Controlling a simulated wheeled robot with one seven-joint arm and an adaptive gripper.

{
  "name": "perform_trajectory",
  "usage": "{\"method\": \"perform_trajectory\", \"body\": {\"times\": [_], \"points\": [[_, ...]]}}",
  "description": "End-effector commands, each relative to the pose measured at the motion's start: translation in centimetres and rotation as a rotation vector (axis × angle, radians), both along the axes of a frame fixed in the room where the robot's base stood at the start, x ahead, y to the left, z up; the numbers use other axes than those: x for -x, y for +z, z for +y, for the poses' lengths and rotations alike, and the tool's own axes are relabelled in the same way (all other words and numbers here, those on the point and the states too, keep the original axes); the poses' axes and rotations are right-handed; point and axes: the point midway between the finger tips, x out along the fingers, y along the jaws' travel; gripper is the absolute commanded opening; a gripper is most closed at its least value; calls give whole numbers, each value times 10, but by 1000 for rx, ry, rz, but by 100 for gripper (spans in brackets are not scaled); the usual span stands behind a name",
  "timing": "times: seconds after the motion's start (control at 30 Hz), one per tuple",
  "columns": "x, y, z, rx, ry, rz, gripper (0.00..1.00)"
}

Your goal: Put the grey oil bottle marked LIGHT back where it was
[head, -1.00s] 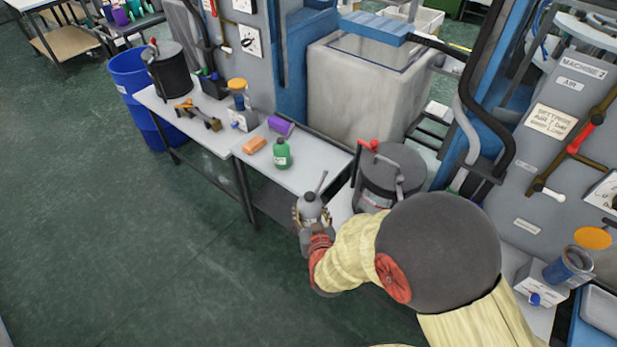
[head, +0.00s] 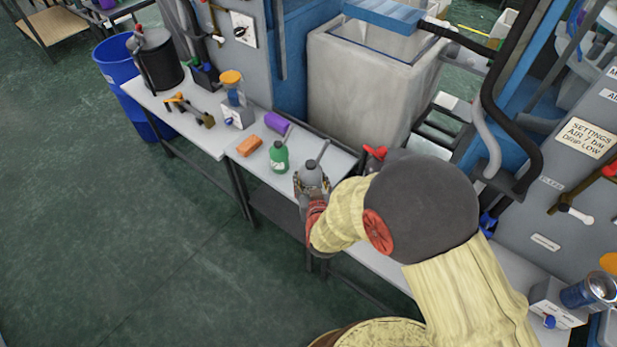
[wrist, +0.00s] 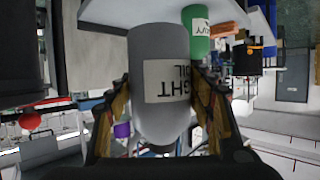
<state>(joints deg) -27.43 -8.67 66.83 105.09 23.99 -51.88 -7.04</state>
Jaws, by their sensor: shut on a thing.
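The grey oil bottle (head: 311,174) is in my gripper (head: 312,190), near the front edge of the small white table (head: 312,152) in the head view. In the wrist view the bottle (wrist: 160,55) fills the middle, between both fingers (wrist: 160,112). Its white label shows part of the words, "GHT" and "IL", upside down. My gripper is shut on the bottle. Whether the bottle's base touches the table is hidden by my gripper and arm.
A green bottle (head: 279,156) stands just left of the grey one. A black drum with red valve (head: 376,153) is partly hidden by my arm on the right.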

Motion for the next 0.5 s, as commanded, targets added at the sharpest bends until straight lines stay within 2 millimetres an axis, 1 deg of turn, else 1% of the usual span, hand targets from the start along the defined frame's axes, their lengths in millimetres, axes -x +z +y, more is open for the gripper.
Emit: {"method": "perform_trajectory", "body": {"times": [0.03, 0.23, 0.3, 0.4, 0.5], "points": [[-13, -9, 0, 0, -3, -1, 18], [-57, -29, 3, 1, -2, -2, 18], [-66, -45, 4, 1, -2, 2, 18], [-80, -60, 5, 0, -1, 0, 18], [-90, -71, 6, 0, -1, 0, 18]]}}
